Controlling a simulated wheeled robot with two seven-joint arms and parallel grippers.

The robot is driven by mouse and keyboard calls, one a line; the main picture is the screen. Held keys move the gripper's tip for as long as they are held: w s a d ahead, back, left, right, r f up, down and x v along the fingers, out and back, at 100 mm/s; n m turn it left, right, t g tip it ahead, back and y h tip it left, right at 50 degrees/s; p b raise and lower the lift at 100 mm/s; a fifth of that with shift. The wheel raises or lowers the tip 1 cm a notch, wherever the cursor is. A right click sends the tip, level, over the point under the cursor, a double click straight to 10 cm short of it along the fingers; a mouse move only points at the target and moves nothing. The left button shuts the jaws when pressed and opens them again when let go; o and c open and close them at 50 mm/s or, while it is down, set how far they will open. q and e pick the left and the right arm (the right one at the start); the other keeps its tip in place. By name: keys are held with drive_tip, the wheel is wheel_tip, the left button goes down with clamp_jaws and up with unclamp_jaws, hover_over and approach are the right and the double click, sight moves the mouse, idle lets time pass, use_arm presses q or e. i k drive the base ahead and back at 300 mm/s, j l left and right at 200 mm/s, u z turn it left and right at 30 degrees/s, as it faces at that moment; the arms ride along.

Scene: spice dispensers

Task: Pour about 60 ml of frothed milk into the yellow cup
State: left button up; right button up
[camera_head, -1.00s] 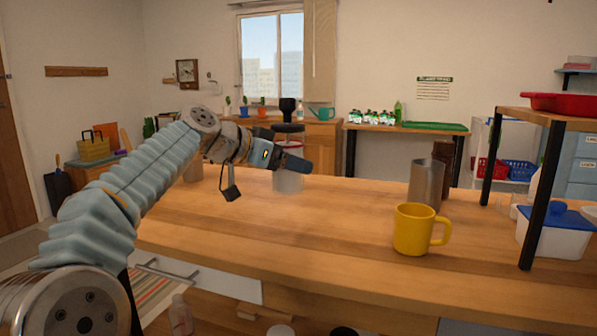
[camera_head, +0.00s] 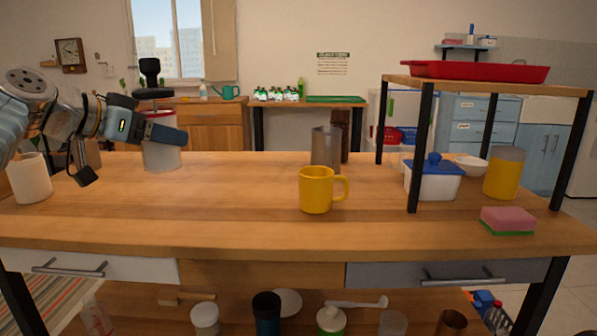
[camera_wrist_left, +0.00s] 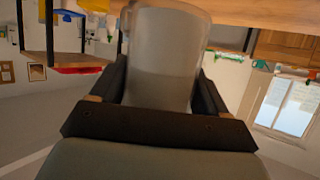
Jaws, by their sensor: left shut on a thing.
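The yellow cup (camera_head: 316,192) stands upright on the wooden counter, its handle to the right. A clear jar (camera_head: 161,157) with whitish contents, a dark lid and a black knob on top is at the left of the counter. My left gripper (camera_head: 163,134) reaches across the jar's upper part and is shut on it. In the left wrist view the jar (camera_wrist_left: 165,60) shows as a translucent cylinder between the fingers. It looks upright; I cannot tell whether its base touches the counter. The cup is well to its right. My right gripper is not in view.
A steel cylinder (camera_head: 325,146) and a brown one (camera_head: 341,131) stand behind the cup. A white cup (camera_head: 30,180) is at the left. A raised shelf (camera_head: 470,83) holds a red tray, with containers below. A pink sponge (camera_head: 507,219) lies front right. The counter between jar and cup is clear.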

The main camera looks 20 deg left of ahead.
sight(316, 183)
drive_tip(key=k, duration=0.9)
